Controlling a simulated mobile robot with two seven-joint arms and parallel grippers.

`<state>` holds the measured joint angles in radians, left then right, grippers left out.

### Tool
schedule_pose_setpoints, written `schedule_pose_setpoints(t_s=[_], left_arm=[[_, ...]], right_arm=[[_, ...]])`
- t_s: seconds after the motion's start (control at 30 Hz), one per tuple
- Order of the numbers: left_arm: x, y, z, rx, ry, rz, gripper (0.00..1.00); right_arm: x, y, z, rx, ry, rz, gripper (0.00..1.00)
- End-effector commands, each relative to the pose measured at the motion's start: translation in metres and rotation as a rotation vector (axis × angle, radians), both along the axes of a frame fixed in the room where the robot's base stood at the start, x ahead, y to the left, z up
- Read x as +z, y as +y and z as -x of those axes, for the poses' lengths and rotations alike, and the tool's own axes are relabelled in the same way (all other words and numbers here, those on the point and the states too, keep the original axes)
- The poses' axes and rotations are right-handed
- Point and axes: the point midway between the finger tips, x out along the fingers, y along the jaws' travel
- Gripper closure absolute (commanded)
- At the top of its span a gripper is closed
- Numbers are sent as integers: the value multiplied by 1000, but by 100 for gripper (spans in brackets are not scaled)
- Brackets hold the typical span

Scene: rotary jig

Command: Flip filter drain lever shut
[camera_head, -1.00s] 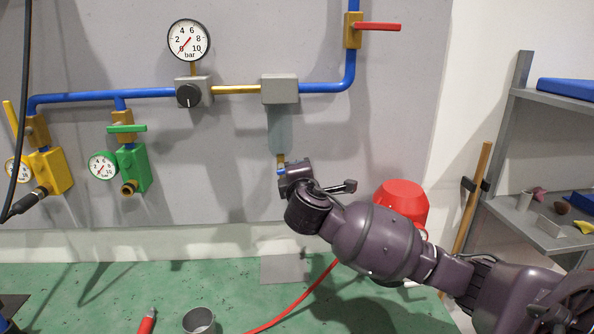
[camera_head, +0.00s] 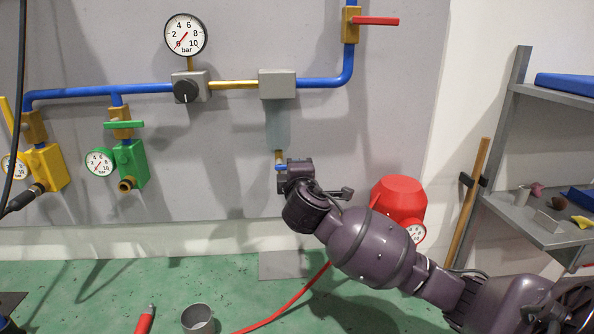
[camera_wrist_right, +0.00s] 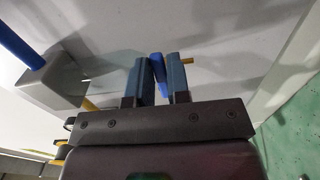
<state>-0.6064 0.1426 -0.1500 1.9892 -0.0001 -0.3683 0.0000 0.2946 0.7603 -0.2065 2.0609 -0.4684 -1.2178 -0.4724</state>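The filter (camera_head: 278,122) hangs under a grey block on the back panel, with a brass drain (camera_head: 280,157) at its bottom. The small blue drain lever (camera_head: 281,167) shows at the tip of my right gripper (camera_head: 284,180). In the right wrist view the blue lever (camera_wrist_right: 157,68) lies between the two fingers of my right gripper (camera_wrist_right: 160,78). The fingers stand a little apart and the lever fills most of the gap. Whether both press on it is unclear. A brass end (camera_wrist_right: 187,60) sticks out beyond the right finger. My left gripper is not in view.
Blue pipe (camera_head: 100,92), a gauge (camera_head: 186,35) and a red-handled valve (camera_head: 375,21) are on the panel. A red vessel (camera_head: 398,196) stands behind my right arm. A grey shelf (camera_head: 530,222) is at the right. A metal cup (camera_head: 197,318) stands on the green floor.

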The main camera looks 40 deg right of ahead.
Motion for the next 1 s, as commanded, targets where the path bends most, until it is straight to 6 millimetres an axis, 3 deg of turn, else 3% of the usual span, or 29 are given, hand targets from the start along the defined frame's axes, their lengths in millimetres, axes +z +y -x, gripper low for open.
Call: schedule_pose_setpoints(t_s=[0.03, 0.13, 0.53, 1.0], left_arm=[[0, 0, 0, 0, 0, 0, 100], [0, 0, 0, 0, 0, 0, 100], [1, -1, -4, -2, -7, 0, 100], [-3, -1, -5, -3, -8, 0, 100]], right_arm=[[-1, 0, 0, 1, 2, -1, 76], [-1, 0, 0, 0, 1, 0, 61], [-1, 4, 6, 0, 1, 2, 61], [-1, 45, 73, 1, 0, -1, 61]])
